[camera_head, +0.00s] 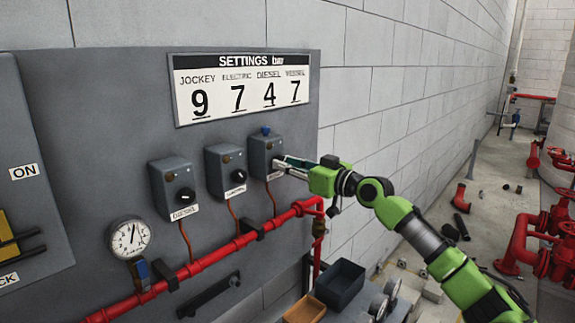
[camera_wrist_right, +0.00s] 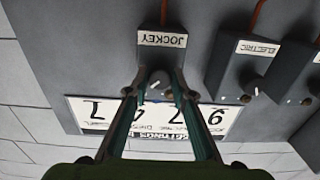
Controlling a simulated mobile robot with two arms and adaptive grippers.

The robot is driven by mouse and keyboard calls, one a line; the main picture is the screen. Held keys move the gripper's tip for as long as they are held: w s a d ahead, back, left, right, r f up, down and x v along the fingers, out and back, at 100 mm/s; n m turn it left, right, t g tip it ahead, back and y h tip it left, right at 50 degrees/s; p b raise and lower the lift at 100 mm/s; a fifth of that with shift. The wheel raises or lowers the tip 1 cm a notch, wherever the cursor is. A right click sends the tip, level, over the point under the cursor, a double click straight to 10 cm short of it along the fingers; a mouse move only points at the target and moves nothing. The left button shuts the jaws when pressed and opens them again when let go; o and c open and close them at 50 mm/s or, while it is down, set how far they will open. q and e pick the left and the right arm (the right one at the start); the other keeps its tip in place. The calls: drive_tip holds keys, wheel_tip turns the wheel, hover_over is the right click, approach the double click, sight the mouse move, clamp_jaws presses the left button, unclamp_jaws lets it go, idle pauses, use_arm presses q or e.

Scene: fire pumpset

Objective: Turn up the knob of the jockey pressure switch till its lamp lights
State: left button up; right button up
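The jockey pressure switch (camera_head: 261,152) is the rightmost of three grey boxes on the panel. Its JOCKEY label (camera_wrist_right: 162,39) shows upside down in the right wrist view. Its knob (camera_wrist_right: 160,79) lies between my right gripper's fingertips. My right gripper (camera_head: 283,163) reaches the box front from the right and hides the knob in the head view. The fingers (camera_wrist_right: 159,82) stand apart on both sides of the knob; I cannot tell whether they touch it. The small lamp on the box looks dull, not lit. My left gripper is not in view.
The electric switch (camera_head: 224,168) and diesel switch (camera_head: 172,185) stand to the left. A settings sign (camera_head: 240,88) above reads 9, 7, 4, 7. A red pipe (camera_head: 215,256) runs below, with a gauge (camera_head: 130,238). A dark bin (camera_head: 340,284) is lower right.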

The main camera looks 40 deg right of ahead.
drive_tip(key=shift+m, duration=0.5)
drive_tip(key=o, duration=1.1)
drive_tip(key=shift+o, duration=0.2)
drive_tip(key=s+d, duration=0.1)
drive_tip(key=s, duration=1.1)
